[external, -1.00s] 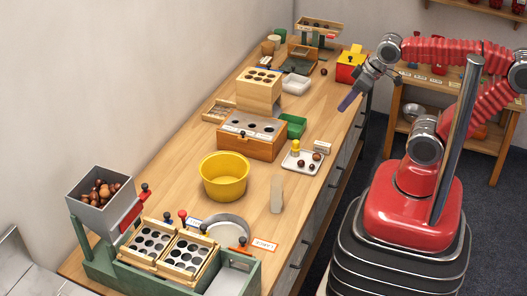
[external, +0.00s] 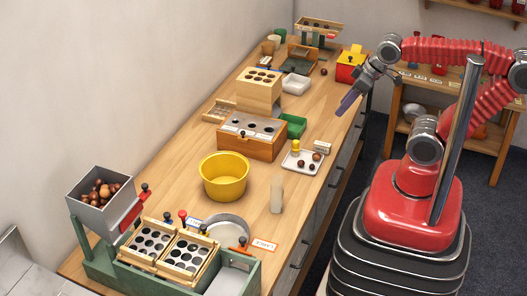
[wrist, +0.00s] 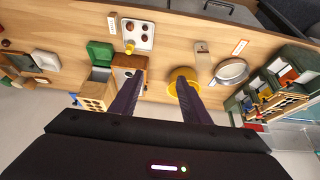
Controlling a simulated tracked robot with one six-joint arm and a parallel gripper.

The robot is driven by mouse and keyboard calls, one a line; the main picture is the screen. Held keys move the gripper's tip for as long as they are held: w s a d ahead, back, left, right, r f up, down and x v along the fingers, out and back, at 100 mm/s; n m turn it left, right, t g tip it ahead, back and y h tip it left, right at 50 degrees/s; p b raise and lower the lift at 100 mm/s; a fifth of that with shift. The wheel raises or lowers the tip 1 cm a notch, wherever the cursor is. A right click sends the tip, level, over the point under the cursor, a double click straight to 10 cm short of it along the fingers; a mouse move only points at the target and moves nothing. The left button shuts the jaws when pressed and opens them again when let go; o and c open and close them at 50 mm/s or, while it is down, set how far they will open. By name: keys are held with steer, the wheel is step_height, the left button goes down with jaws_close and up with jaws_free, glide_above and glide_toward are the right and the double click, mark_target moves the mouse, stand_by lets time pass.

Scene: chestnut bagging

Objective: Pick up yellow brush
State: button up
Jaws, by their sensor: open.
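A small upright yellow object (external: 295,146), which I take for the yellow brush, stands at the back left corner of a white tray (external: 290,162). In the wrist view the yellow object (wrist: 129,47) shows at the edge of the tray, above the left fingertip in the picture; its bristles are too small to make out. My gripper (external: 347,103) is open and empty, raised right of and beyond the tray, apart from it. Its two dark purple fingers (wrist: 157,86) are spread in the wrist view. Several chestnuts lie on the tray.
A green bin (external: 292,126) and a wooden box with holes (external: 240,145) stand behind and left of the tray. A small labelled block (external: 322,147) sits beside the tray. The bench's right edge is close.

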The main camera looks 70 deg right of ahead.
steer(key=w+d+f+m+y, duration=0.3)
steer(key=d+f+m, duration=0.4)
steer(key=f, duration=0.2)
steer(key=w+d+f+m+g+y, duration=0.1)
steer(key=w+d+f+m+y, duration=0.3)
steer(key=d+f+m, duration=0.2)
steer(key=w+d+f+m+g+y, duration=0.1)
steer(key=w+d+f+m+y, duration=0.2)
steer(key=d+f+m, duration=0.4)
steer(key=shift+w+d+f+m+y, duration=0.15)
steer(key=shift+d+f, duration=0.4)
steer(key=shift+f, duration=0.6)
steer(key=shift+d+f+m+y, duration=0.15)
steer(key=shift+d+f, duration=0.45)
steer(key=shift+f, duration=0.6)
steer(key=shift+w+d+f+y, duration=0.15)
steer(key=shift+d+f, duration=0.4)
steer(key=shift+f, duration=0.6)
steer(key=w+r, duration=0.1)
steer(key=w+r+m+t+y, duration=0.1)
steer(key=w+d+r+m+t, duration=0.1)
steer(key=w+r, duration=0.1)
steer(key=shift+y, duration=0.25)
